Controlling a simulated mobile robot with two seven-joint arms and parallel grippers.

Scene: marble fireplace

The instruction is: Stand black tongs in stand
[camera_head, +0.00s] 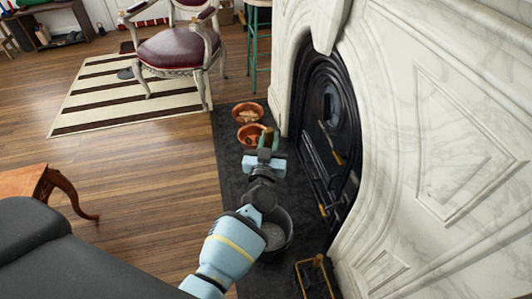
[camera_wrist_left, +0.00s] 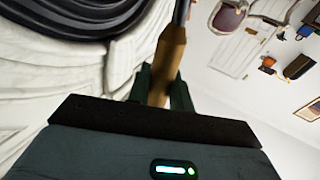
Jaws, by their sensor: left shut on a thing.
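My left gripper (camera_head: 266,140) is over the dark hearth, beside the fireplace opening. It is shut on a tool's tan handle, which also shows between the fingers in the left wrist view (camera_wrist_left: 165,62). A thin dark shaft (camera_wrist_left: 181,14) continues from this handle and leaves the top of that view. This may be the black tongs; its far end is hidden. A black thing with a yellow frame (camera_head: 318,278) stands at the hearth's near end; I cannot tell whether it is the stand. My right gripper is in neither view.
A dark bucket (camera_head: 287,229) stands on the hearth, partly behind my left arm. Two orange-brown bowls (camera_head: 248,113) are farther along it. The marble surround (camera_head: 440,130) bounds the right side, with a black fireplace insert (camera_head: 345,110). Open wooden floor (camera_head: 150,185) lies left.

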